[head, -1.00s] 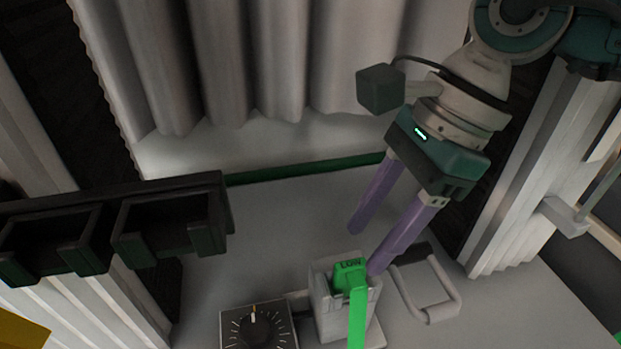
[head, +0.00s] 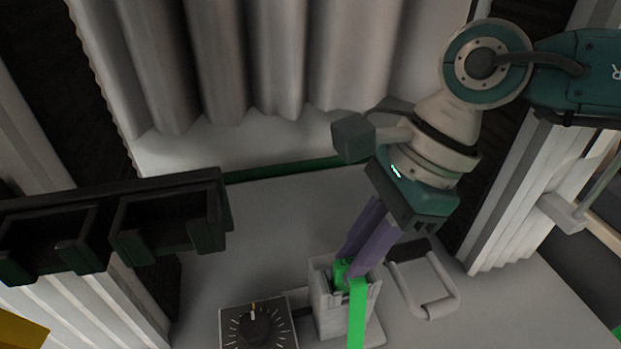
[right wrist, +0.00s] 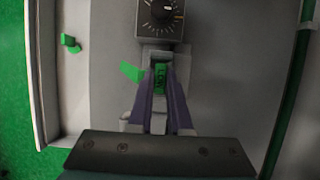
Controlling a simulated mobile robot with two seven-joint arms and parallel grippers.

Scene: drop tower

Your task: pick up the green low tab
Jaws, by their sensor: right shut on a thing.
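The green low tab (head: 341,270) stands in a grey holder (head: 322,300) on the grey surface, with a green strip (head: 357,315) running down in front of it. My right gripper (head: 350,268) has its two purple fingers closed on the tab, which hides much of it. In the right wrist view the tab (right wrist: 160,78) shows between the fingertips, still within the holder. My left gripper is not in view.
A dial box (head: 258,328) sits left of the holder. A grey loop handle (head: 430,290) lies to its right. A dark rack (head: 120,205) with open slots is at the left. A pleated grey curtain (head: 250,60) hangs behind.

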